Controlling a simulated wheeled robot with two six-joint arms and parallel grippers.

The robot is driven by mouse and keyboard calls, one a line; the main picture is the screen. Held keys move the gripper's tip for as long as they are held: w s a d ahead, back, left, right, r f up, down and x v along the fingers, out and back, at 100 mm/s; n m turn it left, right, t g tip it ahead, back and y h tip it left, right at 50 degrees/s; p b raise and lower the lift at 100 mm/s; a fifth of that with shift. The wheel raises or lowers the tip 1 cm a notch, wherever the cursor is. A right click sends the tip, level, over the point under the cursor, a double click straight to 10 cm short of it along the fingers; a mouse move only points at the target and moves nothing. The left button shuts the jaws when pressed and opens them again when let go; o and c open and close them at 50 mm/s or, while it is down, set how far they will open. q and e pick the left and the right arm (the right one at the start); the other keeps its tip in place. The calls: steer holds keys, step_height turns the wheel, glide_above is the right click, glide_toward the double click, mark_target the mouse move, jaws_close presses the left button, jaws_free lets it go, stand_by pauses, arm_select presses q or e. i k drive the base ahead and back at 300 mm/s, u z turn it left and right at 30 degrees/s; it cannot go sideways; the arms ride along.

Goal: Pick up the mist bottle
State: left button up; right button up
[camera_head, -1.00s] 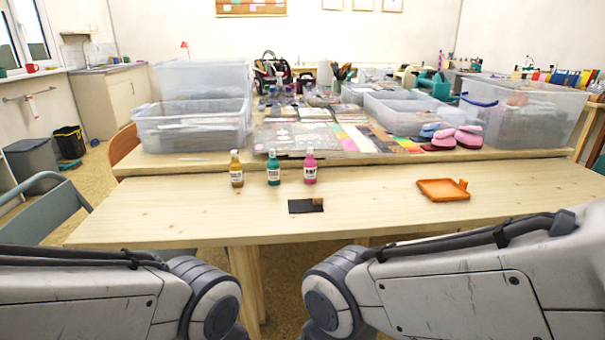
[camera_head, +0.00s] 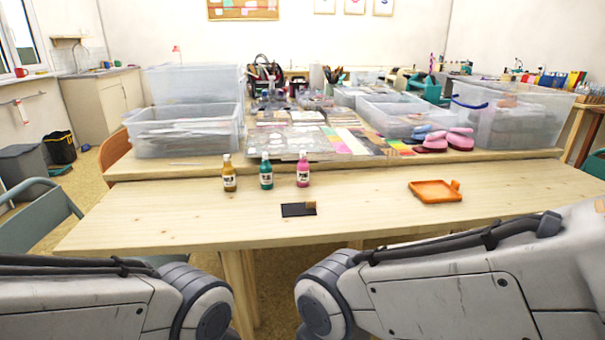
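Three small bottles with white caps and labels stand upright in a row on the near wooden table (camera_head: 370,222): a mustard one (camera_head: 229,179), a teal one (camera_head: 266,176) and a pink one (camera_head: 303,174). The labels are too small to read, so I cannot tell which, if any, is the mist bottle. My two arms come in at the bottom left and bottom right, below the table's front edge. Both grippers are out of view.
A black pad (camera_head: 293,211) with a small brown block (camera_head: 310,205) lies in front of the bottles. An orange tray (camera_head: 435,197) lies to the right. Behind, another table holds clear bins (camera_head: 185,143), paper sheets and pink shoe-like items (camera_head: 460,139). The near table's left end is clear.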

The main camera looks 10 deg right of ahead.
mark_target(302, 166)
steer(key=z, duration=1.5)
steer(key=i, duration=0.9)
steer(key=u, duration=1.75)
